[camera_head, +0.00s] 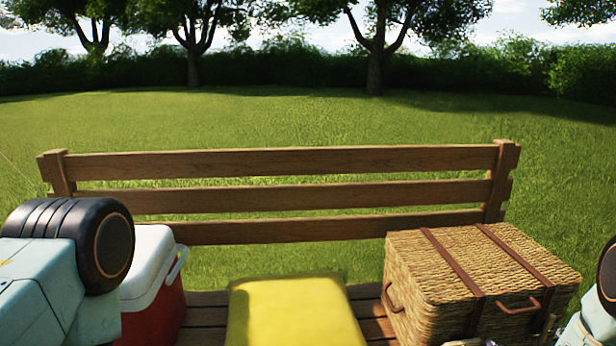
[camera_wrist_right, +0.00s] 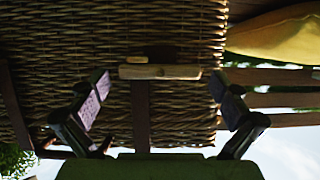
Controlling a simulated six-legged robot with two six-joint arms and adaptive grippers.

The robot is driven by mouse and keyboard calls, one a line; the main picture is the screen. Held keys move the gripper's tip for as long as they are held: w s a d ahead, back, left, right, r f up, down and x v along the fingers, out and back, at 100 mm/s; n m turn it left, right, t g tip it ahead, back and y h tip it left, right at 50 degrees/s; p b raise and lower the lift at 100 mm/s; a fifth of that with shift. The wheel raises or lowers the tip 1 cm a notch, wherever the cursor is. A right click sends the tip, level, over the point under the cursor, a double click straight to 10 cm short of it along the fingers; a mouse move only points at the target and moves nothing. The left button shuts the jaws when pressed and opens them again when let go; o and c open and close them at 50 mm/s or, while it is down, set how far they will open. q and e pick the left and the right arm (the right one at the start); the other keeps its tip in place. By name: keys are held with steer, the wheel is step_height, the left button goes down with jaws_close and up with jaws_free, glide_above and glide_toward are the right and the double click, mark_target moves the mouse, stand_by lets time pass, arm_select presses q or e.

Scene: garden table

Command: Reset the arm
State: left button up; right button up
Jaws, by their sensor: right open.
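My right gripper (camera_wrist_right: 158,88) is open in the right wrist view, its two dark fingers spread apart with nothing held between them. Behind the fingers is the woven side of the wicker basket (camera_wrist_right: 60,40), with a pale bar (camera_wrist_right: 160,72) lying across a dark strap in the gap. Whether the fingers touch the basket I cannot tell. In the head view the wicker basket (camera_head: 480,258) stands closed on the right of the bench, with two brown straps and handles. Only parts of my arms show at the left and right edges there; my left gripper is out of view.
A wooden bench (camera_head: 300,162) with a slatted back stands ahead. A yellow cushion (camera_head: 292,312) lies in the middle of its seat. A red cooler with a white lid (camera_head: 146,268) stands left, partly behind my left arm. Open lawn (camera_head: 300,115) lies beyond.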

steer(key=v, duration=1.2)
steer(key=x, duration=1.2)
steer(key=shift+a+n+h, duration=0.15)
steer(key=shift+n+h, duration=0.35)
steer(key=shift+n, duration=0.1)
steer(key=shift+a+n+h, duration=0.1)
steer(key=shift+n+h, duration=0.3)
steer(key=shift+n, duration=0.3)
steer(key=s+n, duration=0.1)
steer(key=s+n+h, duration=0.1)
steer(key=s+n+t+h+b, duration=0.1)
steer(key=shift+a+r, duration=0.3)
steer(key=shift+r, duration=0.1)
steer(key=shift+s+a+r, duration=0.1)
steer(key=shift+s+a, duration=0.05)
steer(key=shift+s, duration=0.45)
